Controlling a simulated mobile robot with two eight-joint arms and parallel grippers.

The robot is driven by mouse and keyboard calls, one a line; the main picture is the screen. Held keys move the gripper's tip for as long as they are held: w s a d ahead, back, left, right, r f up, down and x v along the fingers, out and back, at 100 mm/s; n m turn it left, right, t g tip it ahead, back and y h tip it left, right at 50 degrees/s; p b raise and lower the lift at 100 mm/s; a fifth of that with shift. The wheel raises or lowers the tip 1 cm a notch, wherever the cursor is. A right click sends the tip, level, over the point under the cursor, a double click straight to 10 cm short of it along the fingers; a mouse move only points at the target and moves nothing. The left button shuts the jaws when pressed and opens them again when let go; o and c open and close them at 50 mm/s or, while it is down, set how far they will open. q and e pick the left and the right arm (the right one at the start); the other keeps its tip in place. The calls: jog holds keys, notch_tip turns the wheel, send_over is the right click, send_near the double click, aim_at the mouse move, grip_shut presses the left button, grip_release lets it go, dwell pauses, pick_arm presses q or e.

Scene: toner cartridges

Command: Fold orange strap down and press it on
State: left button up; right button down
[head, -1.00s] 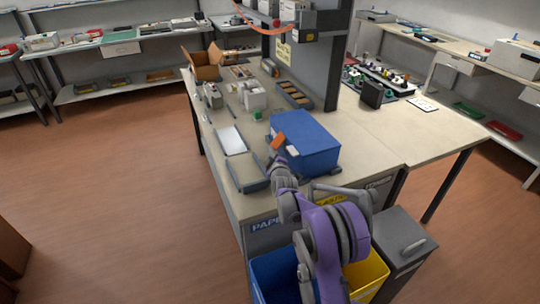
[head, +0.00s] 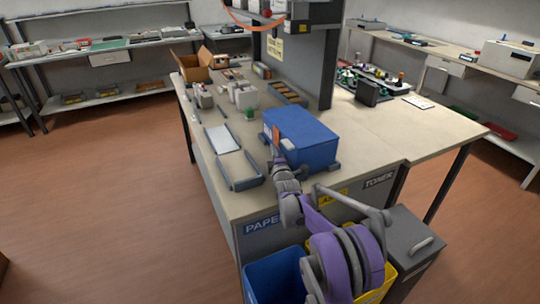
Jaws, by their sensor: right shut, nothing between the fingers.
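A blue box (head: 310,134) sits on the workbench. The orange strap (head: 276,137) shows as a narrow upright strip at the box's left near side and looks flat against it. My right gripper (head: 285,147) is shut and empty, with its tips at the box's near left side, just beside the strap. At this size I cannot tell whether the tips touch the strap. The gripper and wrist hide part of the box's lower near side. My left gripper is not in view.
A shallow grey tray (head: 240,172) and a white sheet in a tray (head: 222,139) lie left of the box. Behind are white cartons (head: 244,97) and an open cardboard box (head: 196,66). The bench (head: 365,147) is clear right of the box. A blue bin (head: 272,279) stands below.

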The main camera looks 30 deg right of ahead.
jog(key=shift+d+n, duration=0.25)
jog(key=shift+n, duration=0.05)
dwell(0.5)
